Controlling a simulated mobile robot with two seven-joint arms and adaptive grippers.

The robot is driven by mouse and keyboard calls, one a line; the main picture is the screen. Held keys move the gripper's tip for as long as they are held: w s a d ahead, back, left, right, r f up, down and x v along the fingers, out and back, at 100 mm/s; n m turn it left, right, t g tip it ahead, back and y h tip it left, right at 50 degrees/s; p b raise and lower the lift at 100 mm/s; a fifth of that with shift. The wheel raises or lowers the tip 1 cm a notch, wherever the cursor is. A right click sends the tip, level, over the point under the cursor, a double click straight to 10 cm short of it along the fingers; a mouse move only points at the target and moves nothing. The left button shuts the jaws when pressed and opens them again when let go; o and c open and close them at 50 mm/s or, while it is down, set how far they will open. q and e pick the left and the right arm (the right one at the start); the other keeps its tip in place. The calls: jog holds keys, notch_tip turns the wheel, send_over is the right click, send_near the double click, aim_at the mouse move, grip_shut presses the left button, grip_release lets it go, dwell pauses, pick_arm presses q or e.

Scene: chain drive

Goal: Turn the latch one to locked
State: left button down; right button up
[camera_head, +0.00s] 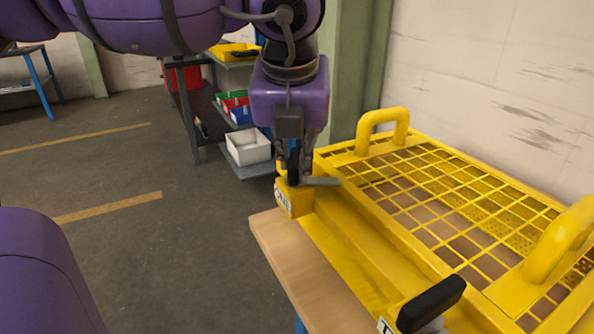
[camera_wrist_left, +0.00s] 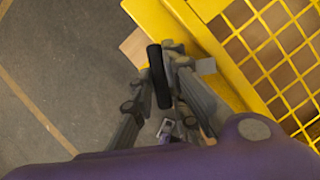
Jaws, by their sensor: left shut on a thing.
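Latch one sits on a yellow block (camera_head: 297,199) with a white "ONE" label at the far left corner of the yellow guard frame (camera_head: 350,250). Its black handle (camera_head: 293,166) stands roughly upright in the head view, and it also shows as a dark bar in the left wrist view (camera_wrist_left: 158,76). My left gripper (camera_head: 296,172) comes down from above and is shut on the handle, with a finger on either side of it. The fingers hide part of the handle and its pivot. My right gripper is not in view.
A second latch with a black handle (camera_head: 431,304) lies at the near front of the frame. A yellow mesh cover (camera_head: 440,203) with two raised handles fills the right side. A wooden table edge (camera_head: 290,255) runs along the left. A shelf with bins (camera_head: 248,147) stands behind.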

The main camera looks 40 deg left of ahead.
pick_arm(q)
jog(key=n+b, duration=0.1)
jog(key=n+g+y+b, duration=0.1)
jog(key=n+b, duration=0.1)
jog(key=shift+w+f+n, duration=0.15)
jog(key=shift+f+n, duration=0.05)
jog(key=shift+n, duration=0.4)
jog(key=shift+d+r+n+g+b, duration=0.15)
jog(key=shift+n+g+b, duration=0.35)
jog(key=shift+n+b, duration=0.45)
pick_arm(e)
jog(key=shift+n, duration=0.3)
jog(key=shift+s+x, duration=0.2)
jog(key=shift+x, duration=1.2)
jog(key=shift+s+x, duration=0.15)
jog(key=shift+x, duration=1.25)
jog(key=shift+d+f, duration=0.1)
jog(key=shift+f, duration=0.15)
pick_arm(q)
jog(key=c, duration=1.7)
grip_release()
jog(key=shift+r, duration=0.1)
